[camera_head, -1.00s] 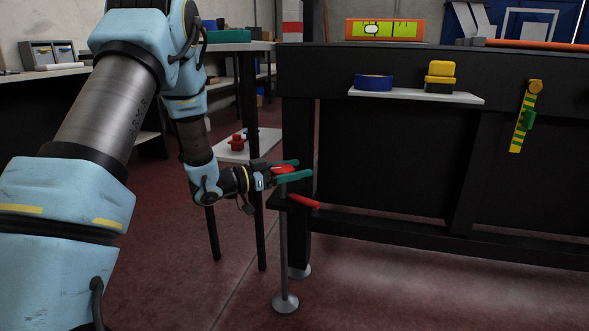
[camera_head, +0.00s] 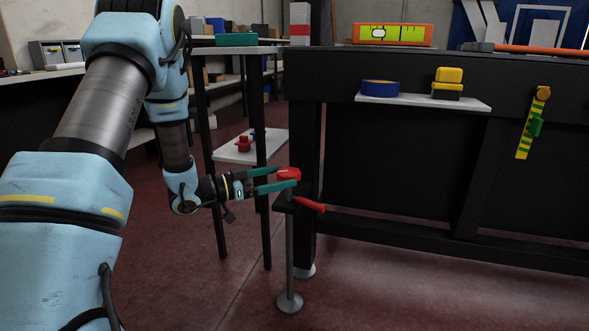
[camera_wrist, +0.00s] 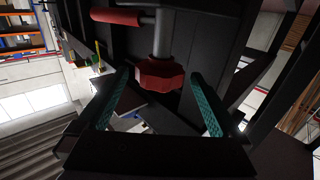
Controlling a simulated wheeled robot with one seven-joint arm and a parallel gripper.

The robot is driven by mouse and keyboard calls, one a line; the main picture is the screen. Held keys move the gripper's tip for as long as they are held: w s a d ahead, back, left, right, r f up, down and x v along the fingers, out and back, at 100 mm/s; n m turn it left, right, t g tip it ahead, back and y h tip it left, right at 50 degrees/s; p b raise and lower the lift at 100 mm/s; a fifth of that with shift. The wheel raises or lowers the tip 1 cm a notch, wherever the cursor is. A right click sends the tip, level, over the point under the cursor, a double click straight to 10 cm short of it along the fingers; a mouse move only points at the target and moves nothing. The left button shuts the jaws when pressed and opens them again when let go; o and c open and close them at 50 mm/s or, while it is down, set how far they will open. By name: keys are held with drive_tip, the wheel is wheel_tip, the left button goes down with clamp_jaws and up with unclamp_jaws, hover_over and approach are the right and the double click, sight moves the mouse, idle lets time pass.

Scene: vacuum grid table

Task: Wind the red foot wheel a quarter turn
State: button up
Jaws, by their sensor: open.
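The red foot wheel (camera_head: 289,174) sits on top of a thin upright metal post (camera_head: 290,255) beside the near left leg of the dark table. In the wrist view the red wheel (camera_wrist: 160,74) is a faceted knob lying between the tips of my two green fingers. My gripper (camera_head: 284,178) comes in from the left, nearly level, with its fingers spread. Its tips only just reach the wheel, with a gap on each side in the wrist view (camera_wrist: 160,76). I cannot tell how far the wheel is turned.
A red lever (camera_head: 310,205) sticks out right from the black bracket (camera_head: 286,205) just below the wheel. The dark table leg (camera_head: 307,200) stands close behind. A round foot plate (camera_head: 289,303) rests on the floor. A shelf (camera_head: 430,101) holds blue tape and yellow blocks.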

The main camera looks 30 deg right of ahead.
drive_tip(key=shift+a+p, duration=0.45)
drive_tip(key=shift+a, duration=1.65)
drive_tip(key=shift+w, duration=0.1)
drive_tip(key=w+a+r+n+t+y+p, duration=0.3)
drive_tip(key=w+a+n+t+y, duration=0.3)
drive_tip(key=w+a+t+y, duration=0.3)
drive_tip(key=a+n+y, duration=0.3)
drive_tip(key=a+y, duration=0.1)
drive_tip(key=a, duration=0.5)
drive_tip(key=s+a+r+n+g+y+p, duration=0.2)
drive_tip(key=s+a+n+g, duration=0.3)
drive_tip(key=s, duration=0.5)
drive_tip(key=s+a+r+n+g+y+p, duration=0.25)
drive_tip(key=s+a, duration=0.35)
drive_tip(key=s, duration=0.5)
wheel_tip(320, 180, up, 37)
drive_tip(key=p, duration=3.6)
drive_tip(key=shift+w+p, duration=0.35)
